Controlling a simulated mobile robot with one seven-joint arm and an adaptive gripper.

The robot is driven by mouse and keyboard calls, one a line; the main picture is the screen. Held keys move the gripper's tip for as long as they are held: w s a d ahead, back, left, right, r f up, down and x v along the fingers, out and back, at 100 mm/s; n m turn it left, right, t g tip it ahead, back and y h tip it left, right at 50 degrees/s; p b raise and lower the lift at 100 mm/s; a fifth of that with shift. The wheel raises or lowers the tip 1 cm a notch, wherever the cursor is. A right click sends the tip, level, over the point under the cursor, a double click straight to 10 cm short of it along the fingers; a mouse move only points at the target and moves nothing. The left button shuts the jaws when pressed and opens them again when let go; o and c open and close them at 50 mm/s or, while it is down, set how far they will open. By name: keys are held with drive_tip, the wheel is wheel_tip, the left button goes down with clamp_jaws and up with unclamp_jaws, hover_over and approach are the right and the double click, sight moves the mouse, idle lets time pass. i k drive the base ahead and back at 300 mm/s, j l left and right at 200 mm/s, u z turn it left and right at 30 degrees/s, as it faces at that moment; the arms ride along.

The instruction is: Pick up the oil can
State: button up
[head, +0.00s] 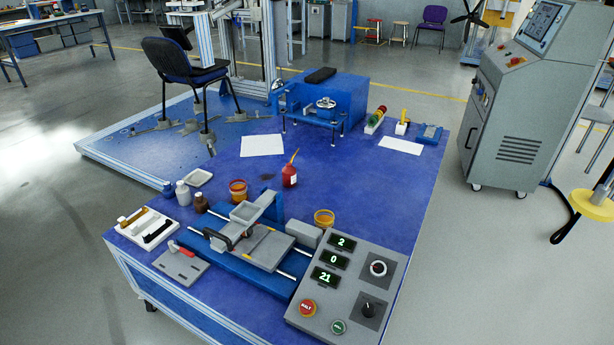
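The oil can (290,175) is a small red can with a thin orange spout that points up and slightly right. It stands upright near the middle of the blue-topped table (345,185), behind the grey and blue sliding fixture. A dark stain lies on the table just left of it. Nothing touches the can or blocks it from view. My gripper is not seen in the head view.
Near the can are an orange-banded jar (238,190), a yellow tape roll (324,217), brown and white bottles, and the sliding fixture (245,240). A control box (345,290) occupies the front right. The table right of the can is mostly clear. A grey console (525,105) stands beyond.

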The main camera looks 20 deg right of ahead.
sight(289, 171)
drive_tip(key=l, duration=1.25)
drive_tip(key=i+l, duration=0.1)
drive_tip(key=l, duration=0.5)
drive_tip(key=i+l, duration=0.1)
drive_tip(key=l, duration=0.55)
drive_tip(key=i+l+z, duration=0.1)
drive_tip(key=i+l, duration=0.75)
drive_tip(key=i+j, duration=0.1)
drive_tip(key=i, duration=0.4)
